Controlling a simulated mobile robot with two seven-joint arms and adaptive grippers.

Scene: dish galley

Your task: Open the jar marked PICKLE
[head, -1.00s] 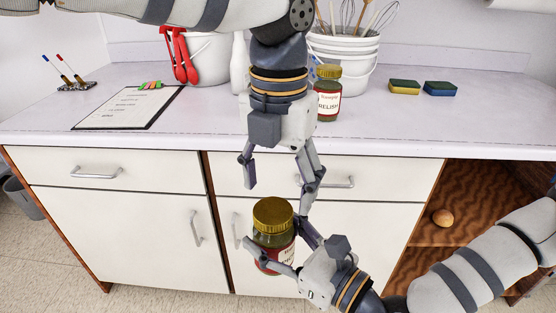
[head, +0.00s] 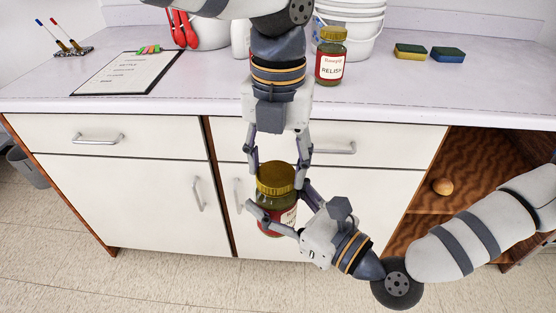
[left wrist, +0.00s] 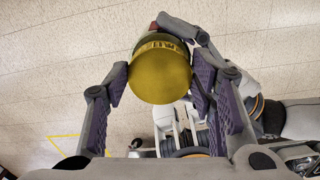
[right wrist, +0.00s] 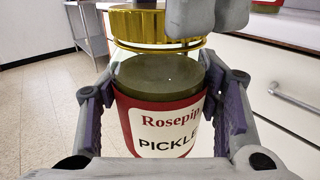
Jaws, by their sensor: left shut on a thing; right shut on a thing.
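The PICKLE jar (head: 268,216) has a gold lid (head: 275,178), a red and white label and greenish contents. It is held upright in the air in front of the cabinet doors. My right gripper (head: 276,212) is shut around the jar's body, and the word PICKLE shows on the label (right wrist: 165,138) in the right wrist view. My left gripper (head: 277,172) comes down from above and is shut on the lid, with one finger on each side. The left wrist view looks down on the lid top (left wrist: 160,75) between the fingers. The lid is on top of the jar; whether it is loose cannot be told.
A RELISH jar (head: 330,62) stands on the counter (head: 215,82) behind my left arm. A clipboard (head: 125,76), two sponges (head: 410,51) and white buckets are also there. An open shelf (head: 420,228) holding a round object (head: 442,187) is at right.

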